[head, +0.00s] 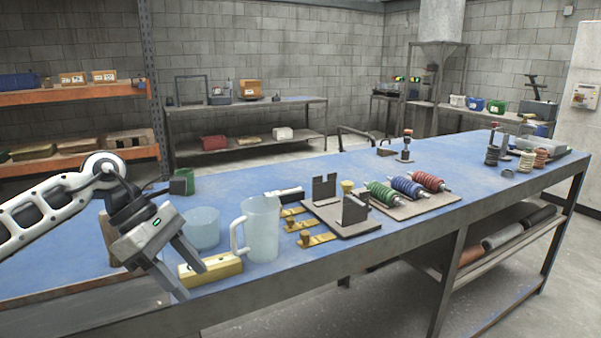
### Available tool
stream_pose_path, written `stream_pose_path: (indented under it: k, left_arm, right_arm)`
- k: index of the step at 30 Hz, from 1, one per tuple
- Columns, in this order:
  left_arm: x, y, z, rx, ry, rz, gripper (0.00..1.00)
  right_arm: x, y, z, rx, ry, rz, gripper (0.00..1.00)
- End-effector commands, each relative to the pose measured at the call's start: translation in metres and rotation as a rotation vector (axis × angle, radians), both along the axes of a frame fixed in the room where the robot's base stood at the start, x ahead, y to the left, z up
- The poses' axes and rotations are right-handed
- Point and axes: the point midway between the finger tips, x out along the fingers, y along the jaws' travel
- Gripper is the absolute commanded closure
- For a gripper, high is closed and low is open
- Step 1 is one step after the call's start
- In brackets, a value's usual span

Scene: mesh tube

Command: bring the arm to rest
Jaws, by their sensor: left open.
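My left arm (45,212) comes in from the left edge. My left gripper (191,281) points down and to the right, with its two fingers apart and nothing seen between them. It hangs at the near left edge of the blue-topped workbench (345,163). In the picture its fingertips overlap the left end of a yellow block (222,268); I cannot tell whether they touch it. A translucent bowl (203,228) and a clear jug with a handle (262,230) stand to the right of the gripper. My right gripper is not in view.
A grey fixture with upright plates (340,215) stands mid-bench, with brass pieces (315,240) beside it. A tray holds green, blue and red coils (405,187). A green container (182,181) sits behind the gripper. The bench's back middle is mostly clear.

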Motion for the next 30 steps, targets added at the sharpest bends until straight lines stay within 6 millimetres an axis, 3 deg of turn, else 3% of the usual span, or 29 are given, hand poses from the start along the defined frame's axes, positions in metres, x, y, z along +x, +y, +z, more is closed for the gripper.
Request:
stream_pose_path:
  k: [1, 3, 6, 10, 13, 16, 20, 22, 23, 27, 30]
  left_arm:
    - [-0.012, -0.037, -0.018, -0.122, 0.063, 0.011, 0.50]
    - [-0.028, -0.087, -0.029, -0.322, 0.170, 0.068, 0.50]
    - [-0.050, -0.144, -0.030, -0.609, 0.374, 0.198, 0.50]
    - [-0.064, -0.183, -0.022, -0.952, 0.707, 0.432, 0.50]
    - [-0.063, -0.189, -0.021, -1.183, 1.004, 0.659, 0.50]
    - [-0.057, -0.176, -0.036, -1.382, 1.326, 0.919, 0.50]
    - [-0.057, -0.141, -0.086, -1.587, 1.759, 1.309, 0.50]
    - [-0.069, -0.118, -0.125, -1.671, 1.994, 1.541, 0.50]
    - [-0.076, -0.108, -0.143, 1.685, -2.070, -1.629, 0.50]
    - [-0.126, -0.073, -0.215, 1.268, -1.744, -1.474, 0.50]
    - [-0.161, -0.059, -0.248, 1.087, -1.581, -1.390, 0.50]
  right_arm:
    - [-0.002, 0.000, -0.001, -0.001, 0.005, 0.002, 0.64]
    - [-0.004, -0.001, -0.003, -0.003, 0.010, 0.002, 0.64]
    - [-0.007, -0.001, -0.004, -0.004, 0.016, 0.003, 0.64]
    - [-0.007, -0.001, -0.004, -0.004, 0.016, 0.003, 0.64]
    - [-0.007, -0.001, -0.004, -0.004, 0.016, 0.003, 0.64]
    - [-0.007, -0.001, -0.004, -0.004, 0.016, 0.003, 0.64]
    - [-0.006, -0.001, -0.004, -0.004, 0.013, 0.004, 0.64]
    - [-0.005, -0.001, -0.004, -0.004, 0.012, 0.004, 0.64]
    - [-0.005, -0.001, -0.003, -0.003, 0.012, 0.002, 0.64]
    - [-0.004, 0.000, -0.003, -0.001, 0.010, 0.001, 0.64]
    - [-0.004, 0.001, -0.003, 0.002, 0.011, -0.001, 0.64]
